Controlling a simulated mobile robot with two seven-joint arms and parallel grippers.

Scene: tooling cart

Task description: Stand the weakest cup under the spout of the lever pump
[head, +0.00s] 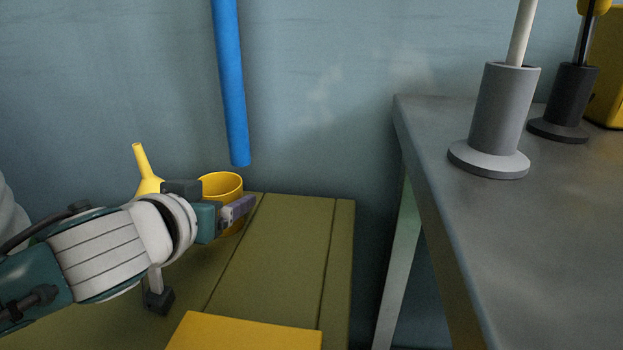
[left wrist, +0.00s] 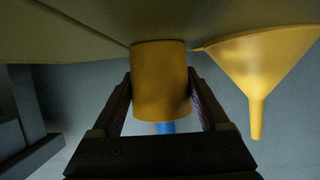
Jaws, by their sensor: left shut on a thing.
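My left gripper (head: 236,212) is shut on a yellow cup (head: 222,184) over the olive-green bench. The cup is upright, with its open rim upward in the head view; the fingers hide part of its side. In the left wrist view, which shows the scene upside down, the cup (left wrist: 160,80) sits between both fingers of the gripper (left wrist: 160,95). Its base is at or close to the bench surface; I cannot tell whether it touches. No lever pump or spout can be made out for certain. No other cup is seen. My right gripper is out of view.
A yellow funnel (head: 141,163) stands just left of the cup, partly behind my arm. A blue pole (head: 231,85) is behind. A yellow flat thing (head: 245,333) lies at the bench's (head: 300,240) front. A grey table (head: 520,230) at right bears two rod holders (head: 497,110).

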